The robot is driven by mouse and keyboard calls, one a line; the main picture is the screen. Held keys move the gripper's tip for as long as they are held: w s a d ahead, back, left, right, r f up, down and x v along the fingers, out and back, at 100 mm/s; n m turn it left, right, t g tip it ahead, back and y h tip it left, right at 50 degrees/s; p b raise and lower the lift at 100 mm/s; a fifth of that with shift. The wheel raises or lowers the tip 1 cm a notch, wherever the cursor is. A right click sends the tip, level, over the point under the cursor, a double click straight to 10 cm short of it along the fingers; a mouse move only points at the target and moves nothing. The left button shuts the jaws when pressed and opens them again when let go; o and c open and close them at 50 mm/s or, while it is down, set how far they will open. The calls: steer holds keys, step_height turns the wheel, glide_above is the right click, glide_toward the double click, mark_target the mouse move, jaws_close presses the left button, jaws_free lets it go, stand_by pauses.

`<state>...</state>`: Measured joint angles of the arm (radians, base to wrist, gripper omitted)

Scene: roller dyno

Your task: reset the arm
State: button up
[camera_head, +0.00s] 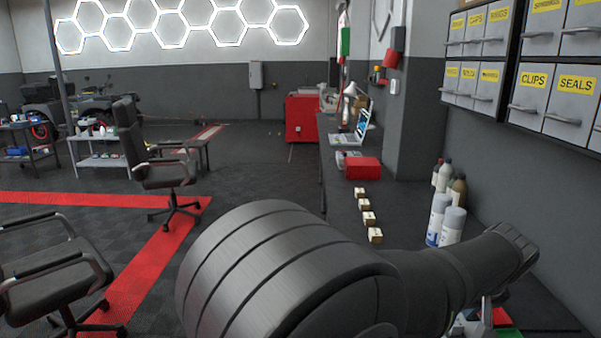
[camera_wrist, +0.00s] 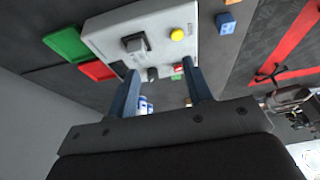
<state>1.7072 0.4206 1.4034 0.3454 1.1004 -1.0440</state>
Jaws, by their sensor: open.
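My gripper (camera_wrist: 162,70) is open in the wrist view, its two blue fingers apart. I see nothing held between them. A grey control box (camera_wrist: 108,30) with a black switch and a yellow button lies beyond the fingertips. I cannot tell whether the fingers touch it. In the head view my dark arm fills the lower middle and reaches right over the bench (camera_head: 335,195); the gripper itself is hidden there.
On the bench stand several bottles (camera_head: 452,225), a row of small boxes (camera_head: 368,219), a red box (camera_head: 362,168) and a laptop (camera_head: 362,127). Labelled drawers (camera_head: 545,95) hang at upper right. Green (camera_wrist: 66,44) and red (camera_wrist: 97,71) pieces lie beside the control box.

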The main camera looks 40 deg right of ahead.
steer(key=w+f, duration=0.3)
steer(key=w, duration=0.3)
steer(key=w+f, duration=0.3)
steer(key=w, duration=0.4)
steer(key=w+d+f, duration=0.1)
steer(key=w+f, duration=0.3)
steer(key=w, duration=0.2)
steer(key=shift+w, duration=0.35)
